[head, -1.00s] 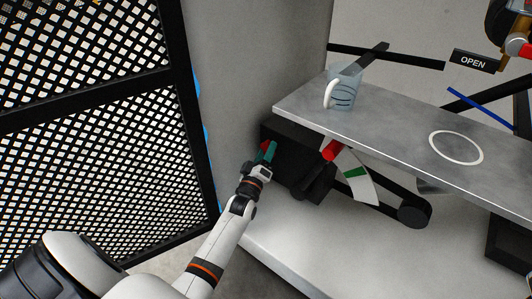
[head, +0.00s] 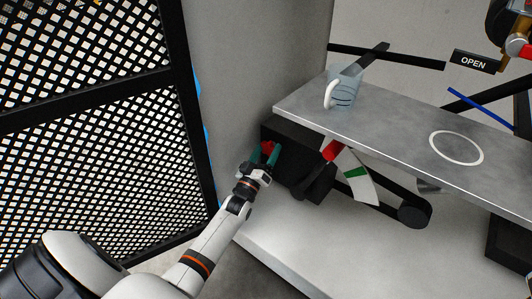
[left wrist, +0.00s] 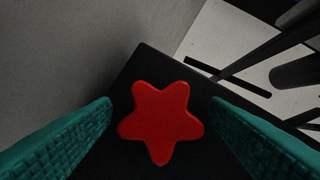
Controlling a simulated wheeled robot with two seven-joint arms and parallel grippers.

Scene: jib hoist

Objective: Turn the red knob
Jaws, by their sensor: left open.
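The red knob (left wrist: 161,122) is star-shaped and sits on the face of a black box (head: 293,163) under the grey shelf. In the head view only a small part of the red knob (head: 267,146) shows between the fingers. My left gripper (head: 265,155) is open, with its teal fingers pointing at the box. In the left wrist view the fingers of the left gripper (left wrist: 160,130) stand on either side of the knob, with a gap on both sides. I cannot tell how far the fingertips reach around it. My right gripper is not in view.
The grey shelf (head: 400,128) is above the box and carries a mug (head: 345,94). A black mesh panel (head: 85,150) stands at the left.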

